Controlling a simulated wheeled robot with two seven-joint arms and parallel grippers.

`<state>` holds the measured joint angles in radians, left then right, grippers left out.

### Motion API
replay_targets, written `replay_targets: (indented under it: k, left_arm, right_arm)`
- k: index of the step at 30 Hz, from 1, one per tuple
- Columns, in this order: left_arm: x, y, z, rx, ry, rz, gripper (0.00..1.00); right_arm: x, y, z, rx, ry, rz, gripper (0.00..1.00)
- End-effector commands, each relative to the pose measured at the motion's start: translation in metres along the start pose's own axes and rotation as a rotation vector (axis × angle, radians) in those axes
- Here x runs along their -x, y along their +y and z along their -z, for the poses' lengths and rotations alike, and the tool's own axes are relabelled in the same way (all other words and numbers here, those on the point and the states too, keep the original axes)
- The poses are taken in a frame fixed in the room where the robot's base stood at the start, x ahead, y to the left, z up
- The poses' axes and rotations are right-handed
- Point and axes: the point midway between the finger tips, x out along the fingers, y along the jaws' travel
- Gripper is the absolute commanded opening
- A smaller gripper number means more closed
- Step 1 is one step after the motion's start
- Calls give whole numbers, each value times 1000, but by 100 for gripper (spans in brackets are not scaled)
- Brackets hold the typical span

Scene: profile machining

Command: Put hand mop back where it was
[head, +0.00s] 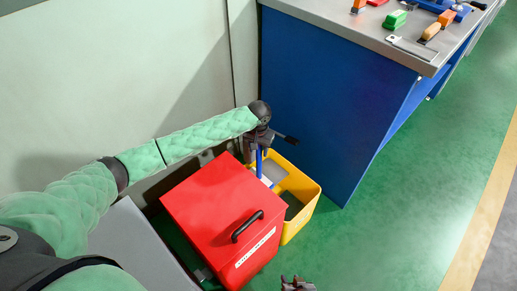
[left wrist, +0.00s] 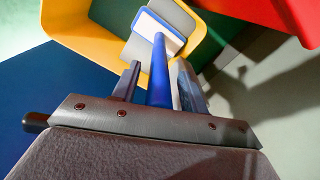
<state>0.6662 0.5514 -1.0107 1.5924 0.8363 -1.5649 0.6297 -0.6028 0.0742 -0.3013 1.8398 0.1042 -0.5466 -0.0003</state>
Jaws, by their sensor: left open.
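The hand mop has a blue handle (head: 259,164) and a pale flat head (head: 268,182). It stands in the yellow bin (head: 304,215) with its head down inside. My left gripper (head: 257,157) is above the bin at the handle. In the left wrist view, its open fingers (left wrist: 157,84) stand on either side of the blue handle (left wrist: 159,70), and the white-edged mop head (left wrist: 159,29) is beyond them by the yellow bin wall (left wrist: 72,25). My right gripper (head: 297,284) only peeks in at the bottom edge; its jaws are not clear.
A red lidded box (head: 213,204) with a black handle stands directly left of the bin. A blue workbench (head: 318,100) with a grey top and tools is behind and to the right. A pale wall (head: 120,80) is at left. Green floor is free at right.

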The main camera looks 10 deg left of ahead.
Motion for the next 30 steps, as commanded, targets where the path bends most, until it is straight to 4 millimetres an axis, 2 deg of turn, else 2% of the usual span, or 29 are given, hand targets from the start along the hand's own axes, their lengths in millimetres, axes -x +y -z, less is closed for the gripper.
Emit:
replay_targets:
  k: [3,7,18,21,25,30]
  left_arm:
    - [2,0,0,0,1,1,44]
    - [19,0,1,0,2,0,44]
    - [89,0,1,-1,2,-1,44]
    - [103,0,1,0,2,0,44]
    - [116,0,0,0,0,0,44]
    - [122,0,0,1,0,-1,44]
  right_arm:
    - [-2,1,-1,0,1,0,36]
    - [0,0,1,1,1,0,36]
    - [5,-1,6,1,1,0,36]
    - [6,-2,7,1,1,1,36]
    - [7,-2,6,1,-1,1,36]
    - [8,-3,4,0,-3,1,36]
